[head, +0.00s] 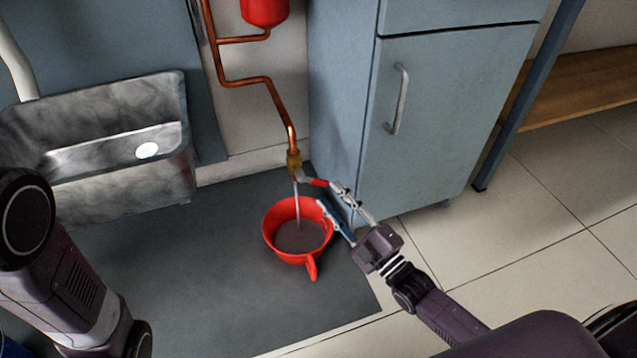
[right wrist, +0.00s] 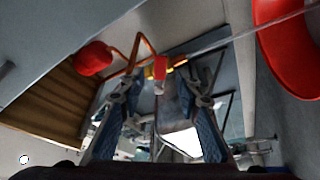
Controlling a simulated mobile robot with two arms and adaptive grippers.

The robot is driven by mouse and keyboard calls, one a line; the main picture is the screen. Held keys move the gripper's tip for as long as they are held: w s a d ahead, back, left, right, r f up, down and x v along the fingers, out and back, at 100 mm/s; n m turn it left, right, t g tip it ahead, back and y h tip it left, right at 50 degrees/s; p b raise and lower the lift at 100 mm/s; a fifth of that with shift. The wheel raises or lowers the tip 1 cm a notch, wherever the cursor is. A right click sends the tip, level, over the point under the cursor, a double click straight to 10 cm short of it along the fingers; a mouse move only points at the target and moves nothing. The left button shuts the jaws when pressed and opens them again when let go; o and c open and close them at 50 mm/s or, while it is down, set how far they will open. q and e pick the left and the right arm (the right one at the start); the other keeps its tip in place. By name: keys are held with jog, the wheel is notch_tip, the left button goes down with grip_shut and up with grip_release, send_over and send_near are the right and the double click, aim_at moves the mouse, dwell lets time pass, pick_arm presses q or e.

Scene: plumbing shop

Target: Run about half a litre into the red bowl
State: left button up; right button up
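The red bowl (head: 290,258), which has a side handle, stands on the dark mat under a brass tap (head: 293,160). A thin water stream (head: 297,200) runs from the tap into it. Water covers the bowl's bottom; its exact level is hard to read. The tap's red lever (head: 318,183) points right, toward my right gripper (head: 328,197). That gripper is open, its fingers spread beside the lever. In the right wrist view the lever (right wrist: 160,67) shows between and beyond the fingertips, and part of the bowl (right wrist: 285,50) shows at upper right. My left gripper is out of view.
A metal sink (head: 95,100) is at the left. A blue-grey cabinet (head: 440,120) stands behind my right gripper. A copper pipe (head: 255,80) comes down from a red vessel (head: 264,10). The dark mat (head: 200,290) is clear left of the bowl.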

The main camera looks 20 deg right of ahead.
aim_at(320, 184)
jog(key=b+x, duration=0.2)
jog(key=x, duration=0.2)
jog(key=shift+w+f, duration=0.1)
jog(key=shift+w, duration=0.05)
jog(key=shift+w+a+r, duration=0.3)
jog(key=shift+w, duration=0.35)
jog(key=shift+c, duration=0.6)
grip_shut()
